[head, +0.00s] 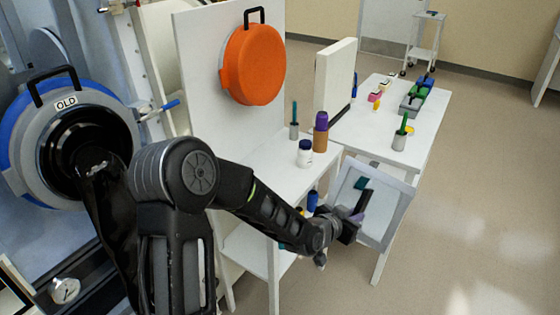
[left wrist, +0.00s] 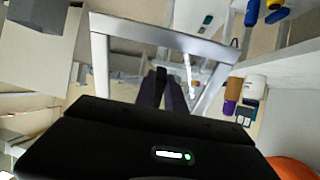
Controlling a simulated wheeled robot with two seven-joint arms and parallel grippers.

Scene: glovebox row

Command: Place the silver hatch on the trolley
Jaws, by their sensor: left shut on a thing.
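The silver hatch (head: 400,217) is a flat grey rectangular frame with a see-through middle. It hangs tilted in the air in front of the white tables in the head view. My left gripper (head: 350,217) is shut on it at its near side; its frame (left wrist: 150,32) spreads beyond my fingers (left wrist: 163,88) in the left wrist view. The exact grip point is dark and hard to make out. The trolley (head: 428,35), a small white stand with shelves and wheels, is far off at the back by the wall. My right gripper is not in view.
A white table (head: 428,130) with bins and a green-handled cup is just behind the hatch. A bench (head: 268,170) with bottles is left of it. An orange round hatch (head: 252,65) hangs on a white panel. The floor (head: 480,220) at the right is clear.

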